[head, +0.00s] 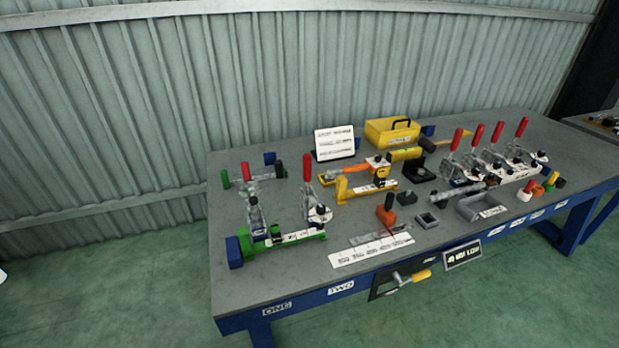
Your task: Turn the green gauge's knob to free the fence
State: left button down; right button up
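The green gauge (300,237) sits at the left end of the workbench, a long green bar with a white scale strip on it and a blue block (234,252) at its left end. A small dark knob (276,229) shows near the middle of its left half; its turned position is too small to tell. Clamps with upright handles, one red (307,168) and one black, stand along the gauge and partly hide it. I cannot tell the fence apart from the other parts. Neither of my grippers is in view.
The grey workbench (240,290) holds a yellow gauge (365,188), a yellow toolbox (391,133), a white sign (334,143), a ruler sheet (371,249), and several red-handled clamps (497,131) at right. Its front left corner is bare. Green floor lies in front.

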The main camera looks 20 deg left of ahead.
aim_at(273, 228)
jog(key=j+z, duration=0.1)
jog(key=j, duration=0.85)
jog(key=k+j, duration=0.15)
jog(key=j, duration=0.8)
jog(key=i+z, duration=0.05)
